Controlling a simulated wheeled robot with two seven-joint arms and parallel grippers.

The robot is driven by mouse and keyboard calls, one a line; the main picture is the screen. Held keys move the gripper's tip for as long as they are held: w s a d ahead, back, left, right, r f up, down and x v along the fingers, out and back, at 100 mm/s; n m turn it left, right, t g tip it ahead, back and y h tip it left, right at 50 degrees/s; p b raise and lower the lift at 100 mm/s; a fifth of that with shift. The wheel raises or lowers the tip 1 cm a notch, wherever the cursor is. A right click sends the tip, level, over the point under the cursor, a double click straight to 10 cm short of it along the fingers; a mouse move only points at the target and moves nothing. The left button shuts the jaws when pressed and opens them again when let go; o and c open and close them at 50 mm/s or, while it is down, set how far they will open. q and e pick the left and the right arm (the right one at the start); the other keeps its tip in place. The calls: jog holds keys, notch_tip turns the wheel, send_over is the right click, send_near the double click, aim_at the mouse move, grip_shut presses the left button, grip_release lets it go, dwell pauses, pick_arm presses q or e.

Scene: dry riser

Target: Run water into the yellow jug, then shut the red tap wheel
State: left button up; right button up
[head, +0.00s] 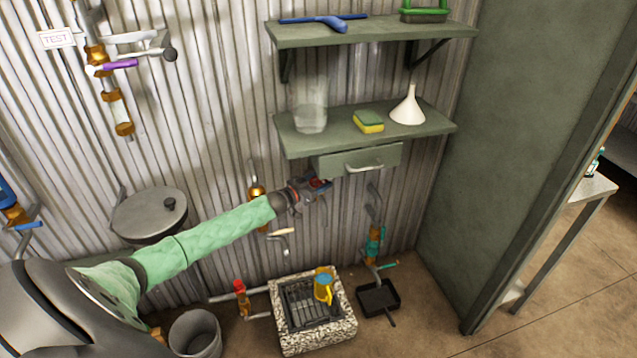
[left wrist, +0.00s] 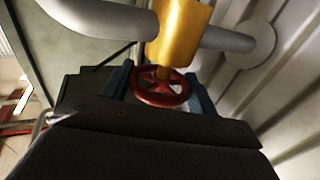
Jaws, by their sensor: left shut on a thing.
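The yellow jug (head: 328,296) stands upright on the dark grate of the stone-rimmed basin (head: 318,345). Its open top looks blue inside; I cannot tell for sure whether that is water. My left gripper (head: 320,185) is against the corrugated wall, above the basin and below the drawer. In the left wrist view, the red tap wheel (left wrist: 160,96) sits between the fingers of my left gripper (left wrist: 159,83), which is shut on it. The brass tap body (left wrist: 180,30) is just above the wheel, with grey pipe on both sides. No water stream is clear. My right gripper is not in view.
A shelf (head: 355,137) with a glass container, sponge and funnel is above, with a drawer (head: 360,160) beneath. A lever tap with teal parts (head: 375,245) is to the right, over a black pan (head: 379,298). A grey bucket (head: 195,335) and red-topped valve (head: 240,287) are left of the basin.

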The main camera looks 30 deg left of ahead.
pick_arm(q)
jog(key=o, duration=0.9)
jog(key=shift+o, duration=0.4)
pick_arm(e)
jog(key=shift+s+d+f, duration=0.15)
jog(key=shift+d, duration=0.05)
pick_arm(q)
jog(key=shift+s+a+f, duration=0.15)
jog(key=shift+s+a, duration=0.05)
jog(key=shift+s, duration=0.35)
jog(key=b+v, duration=0.1)
jog(key=v, duration=0.5)
jog(key=shift+s, duration=0.3)
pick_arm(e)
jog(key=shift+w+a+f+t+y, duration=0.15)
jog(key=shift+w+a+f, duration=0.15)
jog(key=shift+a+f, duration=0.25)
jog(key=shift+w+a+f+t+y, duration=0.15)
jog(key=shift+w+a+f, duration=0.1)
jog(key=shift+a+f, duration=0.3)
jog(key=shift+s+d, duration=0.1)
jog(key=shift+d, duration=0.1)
